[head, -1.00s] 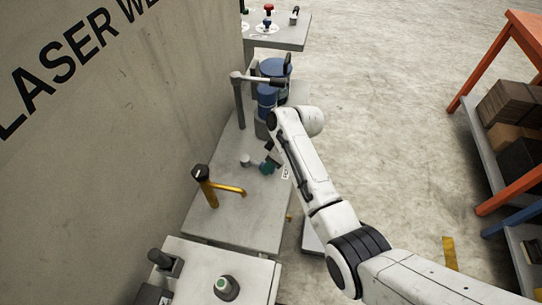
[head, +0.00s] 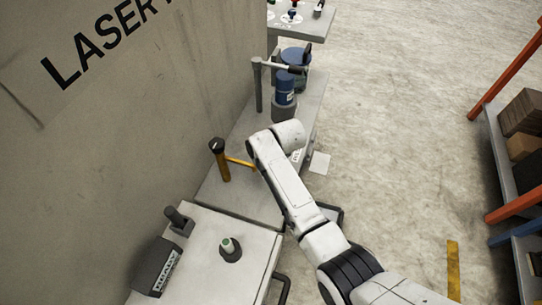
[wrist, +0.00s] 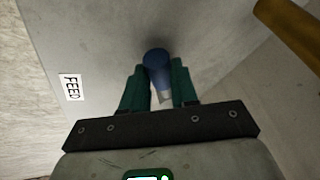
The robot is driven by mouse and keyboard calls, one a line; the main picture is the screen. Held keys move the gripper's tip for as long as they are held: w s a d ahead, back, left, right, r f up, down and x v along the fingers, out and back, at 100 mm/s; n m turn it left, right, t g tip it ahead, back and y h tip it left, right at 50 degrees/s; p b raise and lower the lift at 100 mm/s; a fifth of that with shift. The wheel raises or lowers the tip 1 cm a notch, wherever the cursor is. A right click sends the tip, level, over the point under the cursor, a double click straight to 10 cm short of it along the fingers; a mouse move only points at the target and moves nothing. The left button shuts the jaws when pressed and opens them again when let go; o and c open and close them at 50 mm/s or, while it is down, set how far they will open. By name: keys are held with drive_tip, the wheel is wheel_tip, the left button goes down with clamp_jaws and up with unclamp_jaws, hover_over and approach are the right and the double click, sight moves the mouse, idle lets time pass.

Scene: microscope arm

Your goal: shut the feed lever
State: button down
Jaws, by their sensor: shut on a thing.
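The feed lever shows in the wrist view as a blue, rounded handle (wrist: 156,57) with a pale metal part below it. It stands between the green fingers of my gripper (wrist: 157,78), which are shut on it. A white label reading FEED (wrist: 71,88) is on the grey surface to its left. In the head view my white arm hides the gripper and the lever, and a small white label (head: 297,156) shows just past the arm. The lever's base and its exact angle are hidden.
A yellow lever with a black top (head: 222,165) stands left of my arm. Behind are a blue cylinder (head: 285,88) and a grey post with a crossbar (head: 258,85). Open floor (head: 400,150) lies to the right.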

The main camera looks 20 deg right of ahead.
drive_tip(key=shift+a+m, duration=0.3)
drive_tip(key=shift+m, duration=0.1)
drive_tip(key=c, duration=0.9)
unclamp_jaws()
drive_tip(key=shift+o, duration=0.2)
drive_tip(key=shift+r, duration=0.1)
drive_tip(key=v, duration=1)
drive_tip(key=shift+s+r+p, duration=0.2)
drive_tip(key=shift+r+p, duration=0.05)
drive_tip(key=shift+p, duration=0.15)
